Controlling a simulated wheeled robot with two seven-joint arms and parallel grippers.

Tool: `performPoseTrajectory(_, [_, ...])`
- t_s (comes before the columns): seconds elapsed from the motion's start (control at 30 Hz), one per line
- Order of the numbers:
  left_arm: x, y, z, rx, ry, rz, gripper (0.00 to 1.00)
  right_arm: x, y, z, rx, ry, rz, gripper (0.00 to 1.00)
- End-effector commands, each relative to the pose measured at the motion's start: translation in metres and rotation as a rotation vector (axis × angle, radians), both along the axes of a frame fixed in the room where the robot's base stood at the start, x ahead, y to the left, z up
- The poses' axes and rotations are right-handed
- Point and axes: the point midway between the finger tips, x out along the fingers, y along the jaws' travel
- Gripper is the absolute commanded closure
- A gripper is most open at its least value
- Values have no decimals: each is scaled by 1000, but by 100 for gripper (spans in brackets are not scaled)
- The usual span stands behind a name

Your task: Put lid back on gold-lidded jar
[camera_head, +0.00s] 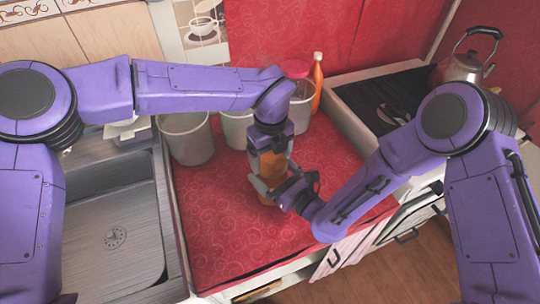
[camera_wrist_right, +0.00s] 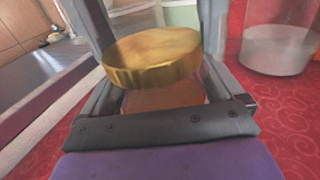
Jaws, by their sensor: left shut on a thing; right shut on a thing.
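The gold lid (camera_wrist_right: 150,57) is large in the right wrist view, at the top of the amber-brown jar (camera_wrist_right: 165,97). It looks slightly tilted there; I cannot tell whether it is seated on the rim. The jar also shows in the head view (camera_head: 273,167), upright above the red counter's front part. My right gripper (camera_head: 268,187) is shut on the jar from the right side, one finger on each side of it. My left gripper (camera_head: 270,147) points down over the jar and is shut on the lid. The left gripper's hold is mostly hidden in both views.
Several clear containers stand behind, including one at the left (camera_head: 187,138) and a red-lidded one (camera_head: 298,95), beside an orange bottle (camera_head: 316,82). The steel sink (camera_head: 115,225) is at the left. A kettle (camera_head: 465,66) stands at the back right. The red counter's front left (camera_head: 220,240) is clear.

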Motion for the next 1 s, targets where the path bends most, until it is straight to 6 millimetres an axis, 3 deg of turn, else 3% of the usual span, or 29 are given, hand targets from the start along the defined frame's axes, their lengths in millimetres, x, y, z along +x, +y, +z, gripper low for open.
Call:
performPoseTrajectory(0.3, [0,-4,0,-3,0,-1005,45,0,-1,0,-1,1,-2,90])
performPoseTrajectory(0.5, [-1,-5,0,-1,0,-1489,45,0,-1,0,-1,1,-2,90])
performPoseTrajectory(0.67, [-1,-5,0,-1,0,-1505,45,0,-1,0,-1,1,-2,90])
performPoseTrajectory(0.7, [-1,-5,0,-1,0,-1505,8,0,-1,0,-1,1,-2,90])
performPoseTrajectory(0.73, [-1,-5,0,-1,0,-1504,0,0,-1,0,-1,1,-2,90])
performPoseTrajectory(1.0, [-1,-5,3,1,-2,-1503,0,0,-1,0,-1,1,-2,90])
